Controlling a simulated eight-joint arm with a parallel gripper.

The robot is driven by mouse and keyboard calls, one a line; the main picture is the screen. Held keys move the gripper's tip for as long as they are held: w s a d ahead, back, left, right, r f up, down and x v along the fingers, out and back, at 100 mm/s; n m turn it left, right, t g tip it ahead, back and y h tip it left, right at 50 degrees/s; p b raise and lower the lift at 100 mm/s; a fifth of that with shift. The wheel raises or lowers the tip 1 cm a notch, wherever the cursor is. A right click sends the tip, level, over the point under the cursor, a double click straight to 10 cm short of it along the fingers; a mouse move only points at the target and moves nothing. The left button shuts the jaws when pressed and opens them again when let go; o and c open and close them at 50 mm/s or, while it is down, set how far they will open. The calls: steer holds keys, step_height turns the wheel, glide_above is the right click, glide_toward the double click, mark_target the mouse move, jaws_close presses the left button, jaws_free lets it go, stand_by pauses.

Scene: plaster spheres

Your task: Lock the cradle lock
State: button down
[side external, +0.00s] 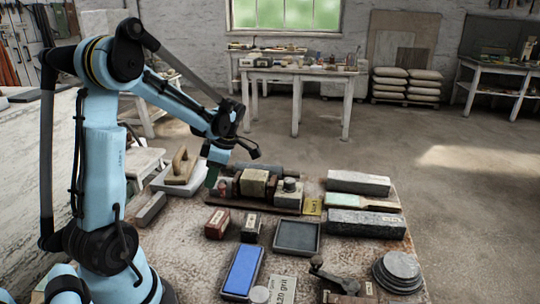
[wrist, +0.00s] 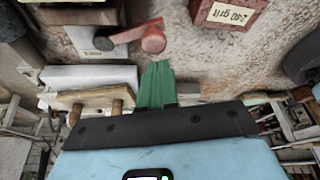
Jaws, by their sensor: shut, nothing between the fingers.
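A red lever with a round knob (wrist: 153,40) shows in the wrist view, joined to a dark pivot (wrist: 104,42) on a grey labelled plate; it looks like the cradle lock. My gripper (wrist: 158,68) has its green fingers together and empty, with the tips just below the knob in the picture; I cannot tell whether they touch it. In the side view my gripper (side external: 211,181) points down at the left end of the cradle (side external: 238,204), which holds several blocks. The lever is mostly hidden or too small there.
A red block labelled 240 grit (wrist: 228,14) lies near the lever. In the side view, a dark tray (side external: 297,237), a blue stone (side external: 242,270) and grey slabs (side external: 358,183) crowd the table. A wooden-handled float (side external: 181,170) lies left of the gripper.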

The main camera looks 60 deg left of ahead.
steer(key=shift+s, duration=0.1)
step_height(320, 180, up, 10)
stand_by(0.8)
steer(key=shift+s+d+r, duration=0.1)
